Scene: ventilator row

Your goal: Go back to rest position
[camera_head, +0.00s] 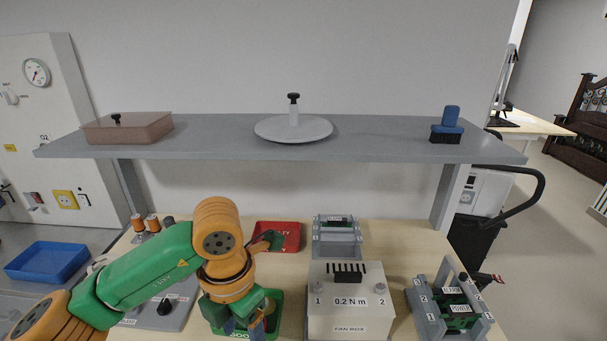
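My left arm, green and orange, reaches in from the left over the workbench. Its wrist points down, and my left gripper (243,322) is low over the green tray (276,298) marked GOOD. The wrist hides much of that tray. The fingertips are small and partly cut by the lower picture edge, so I cannot tell whether they are open or hold anything. My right arm and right gripper are not in view.
A red tray (291,236) lies behind the wrist. The white fan box (348,311) stands right of the green tray. A grey rack (425,309) with green boards is at the right. A grey shelf (220,148) spans above the bench. A blue bin (47,262) is far left.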

